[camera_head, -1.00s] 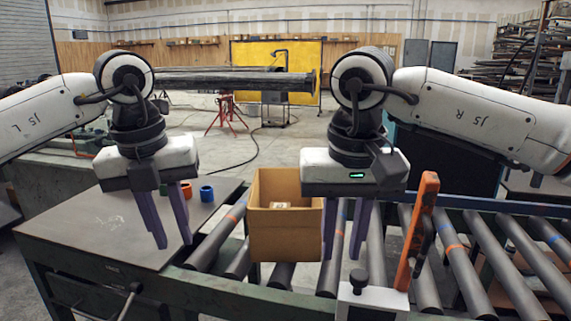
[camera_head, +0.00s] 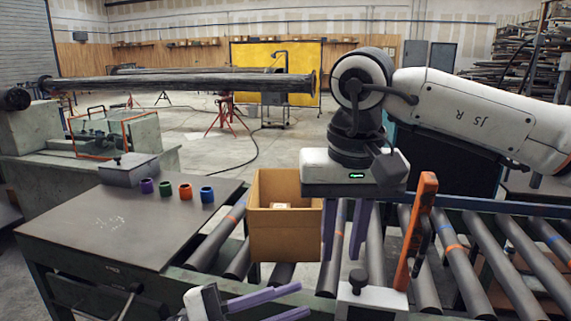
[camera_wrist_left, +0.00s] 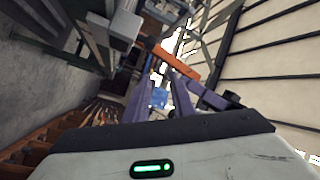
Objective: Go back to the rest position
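My left gripper (camera_head: 304,300) is low at the bottom edge of the head view, its purple fingers pointing right, apart and empty. The fingers also show in the left wrist view (camera_wrist_left: 180,85). My right gripper (camera_head: 339,256) hangs pointing down beside the right side of the cardboard box (camera_head: 285,236). Its purple fingers are apart with nothing seen between them. The long dark flanged pipe (camera_head: 190,84) lies level across the back left.
Purple (camera_head: 147,186), green (camera_head: 165,188), orange (camera_head: 186,191) and blue (camera_head: 207,194) rings stand on the dark table (camera_head: 110,225). A roller conveyor (camera_head: 470,240) runs at right. An orange-handled tool (camera_head: 416,230) stands upright near my right gripper.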

